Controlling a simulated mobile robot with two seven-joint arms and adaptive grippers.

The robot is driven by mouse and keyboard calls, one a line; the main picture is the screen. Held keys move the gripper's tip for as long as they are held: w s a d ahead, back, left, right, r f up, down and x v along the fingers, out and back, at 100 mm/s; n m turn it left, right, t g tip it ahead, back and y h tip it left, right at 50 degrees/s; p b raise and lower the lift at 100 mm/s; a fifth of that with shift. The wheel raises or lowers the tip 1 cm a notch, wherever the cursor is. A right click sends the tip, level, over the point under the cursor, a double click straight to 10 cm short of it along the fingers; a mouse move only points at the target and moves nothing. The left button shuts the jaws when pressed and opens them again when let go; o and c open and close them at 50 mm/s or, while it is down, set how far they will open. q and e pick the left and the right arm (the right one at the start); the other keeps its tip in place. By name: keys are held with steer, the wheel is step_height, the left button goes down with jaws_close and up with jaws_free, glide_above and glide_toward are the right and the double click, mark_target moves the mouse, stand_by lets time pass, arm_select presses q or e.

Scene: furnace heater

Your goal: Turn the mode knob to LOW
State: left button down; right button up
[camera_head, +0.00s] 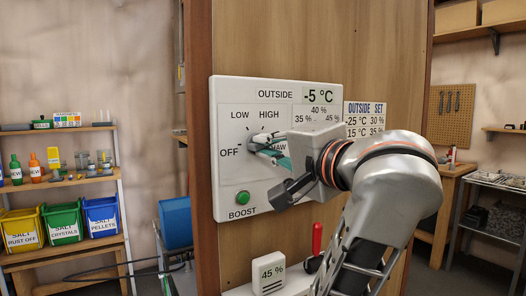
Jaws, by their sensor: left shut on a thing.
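A white control panel (225,188) is fixed to a wooden wall. Its mode knob (258,140) sits among the labels OFF at left, LOW at upper left and HIGH at upper right. My left gripper (270,150) reaches in from the right and is shut on the knob. Its grey body and teal finger pads cover the knob's right side and part of the label there. I cannot tell clearly which label the knob points to. My right gripper is not in view.
A green BOOST button (242,198) is below the knob. Shelving with salt bins (63,223) is at left. A workbench (440,212) is at right.

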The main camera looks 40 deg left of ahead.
arm_select(q)
steer(key=shift+n+b, duration=0.5)
steer(key=shift+n, duration=0.3)
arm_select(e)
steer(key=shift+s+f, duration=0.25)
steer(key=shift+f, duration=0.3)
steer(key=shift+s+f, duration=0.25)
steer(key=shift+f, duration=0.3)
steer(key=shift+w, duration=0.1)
